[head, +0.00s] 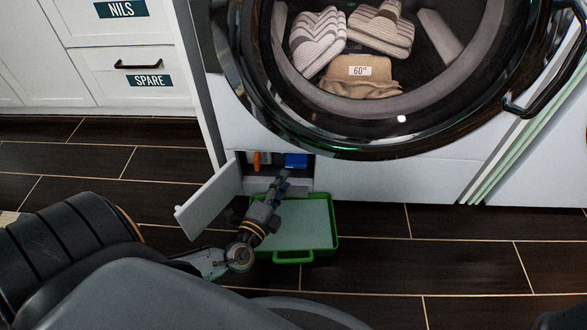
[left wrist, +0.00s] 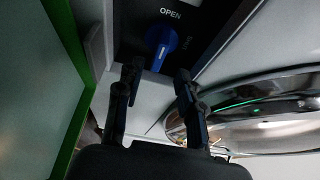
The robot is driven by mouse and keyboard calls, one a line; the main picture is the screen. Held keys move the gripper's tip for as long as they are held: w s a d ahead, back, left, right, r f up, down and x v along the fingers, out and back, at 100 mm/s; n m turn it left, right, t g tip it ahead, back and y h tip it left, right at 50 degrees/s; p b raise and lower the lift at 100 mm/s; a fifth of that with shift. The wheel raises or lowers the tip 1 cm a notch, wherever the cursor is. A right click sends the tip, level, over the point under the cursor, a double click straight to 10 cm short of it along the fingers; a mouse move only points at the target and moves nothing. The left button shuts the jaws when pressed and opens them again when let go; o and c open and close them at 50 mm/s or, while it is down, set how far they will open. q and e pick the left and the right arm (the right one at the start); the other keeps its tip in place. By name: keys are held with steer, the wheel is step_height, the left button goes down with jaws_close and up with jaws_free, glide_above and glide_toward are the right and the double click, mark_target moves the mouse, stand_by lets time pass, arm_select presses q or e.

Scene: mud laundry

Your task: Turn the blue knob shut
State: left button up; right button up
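The blue knob (left wrist: 161,42) sits on a dark panel in the left wrist view, with OPEN printed above it and a second, sideways word beside it that is hard to read. My left gripper (left wrist: 158,78) is open and empty, its two fingers apart just short of the knob, with no contact visible. In the head view my left gripper (head: 281,182) reaches to the small open compartment (head: 278,185) low on the washer. A blue patch (head: 296,160) shows inside there; I cannot tell if it is the knob. My right gripper is not in view.
A small white flap (head: 208,200) stands open left of the compartment. A green tray (head: 292,255) lies on the floor under my left gripper. An orange part (head: 256,160) is in the compartment. The round washer door (head: 390,150) bulges above. Floor to the right is clear.

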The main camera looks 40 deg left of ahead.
mark_target(293, 167)
arm_select(q)
steer(key=w, duration=0.2)
steer(key=w+b, duration=0.1)
steer(key=w, duration=0.1)
steer(key=w+a, duration=0.1)
steer(key=w, duration=0.2)
steer(key=shift+a+b, duration=0.1)
steer(key=shift+b, duration=0.25)
jaws_close()
